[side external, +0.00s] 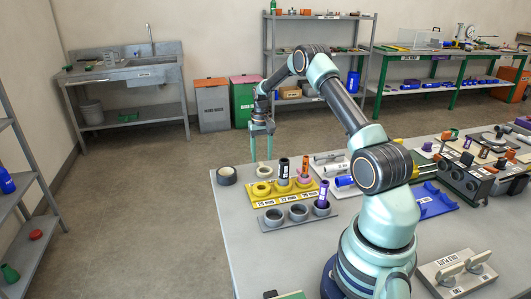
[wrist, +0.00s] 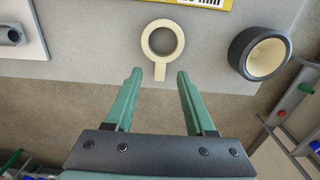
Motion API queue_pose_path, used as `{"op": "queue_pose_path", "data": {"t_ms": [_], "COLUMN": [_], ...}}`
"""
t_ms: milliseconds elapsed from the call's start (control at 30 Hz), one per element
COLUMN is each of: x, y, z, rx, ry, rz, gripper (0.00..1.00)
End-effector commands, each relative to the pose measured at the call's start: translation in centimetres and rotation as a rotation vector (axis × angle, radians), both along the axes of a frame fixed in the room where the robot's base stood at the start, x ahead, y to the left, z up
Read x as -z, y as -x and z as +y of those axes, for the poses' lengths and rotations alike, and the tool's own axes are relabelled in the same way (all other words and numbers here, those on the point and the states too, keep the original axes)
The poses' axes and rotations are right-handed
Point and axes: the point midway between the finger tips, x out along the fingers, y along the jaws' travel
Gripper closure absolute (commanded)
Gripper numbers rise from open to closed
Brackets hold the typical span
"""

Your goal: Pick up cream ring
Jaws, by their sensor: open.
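The cream ring (wrist: 162,59) lies flat near the table's edge in the wrist view, with a short tab pointing toward my gripper. In the side external view the cream ring (side external: 264,171) is small, just behind the yellow tray. My gripper (wrist: 159,75) is open and empty, its two green fingertips apart on either side of the tab's end in the picture. In the side external view my gripper (side external: 262,157) points down above the table's far left edge, above the ring. I cannot tell the exact height between them.
A black roll with a cream inside (wrist: 240,58) lies beside the ring; it also shows in the side external view (side external: 227,181). The yellow tray (side external: 256,203) with several rings and cylinders stands close by. A grey tray (side external: 285,225) is nearer. Open floor lies beyond the table edge.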

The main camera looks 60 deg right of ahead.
Motion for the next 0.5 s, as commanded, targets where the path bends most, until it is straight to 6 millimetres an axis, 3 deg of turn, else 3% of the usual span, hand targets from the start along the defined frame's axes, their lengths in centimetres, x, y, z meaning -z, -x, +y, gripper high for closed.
{"op": "queue_pose_path", "data": {"t_ms": [200, 467, 500], "x": [2.5, 2.7, 2.7], "y": [0.0, 0.0, 0.0], "z": [0.1, 0.0, 0.0], "rx": [0.000, 0.000, 0.000], "ry": [0.000, 0.001, 0.001], "rz": [0.000, -0.001, -0.001], "gripper": [0.45, 0.45, 0.56]}}
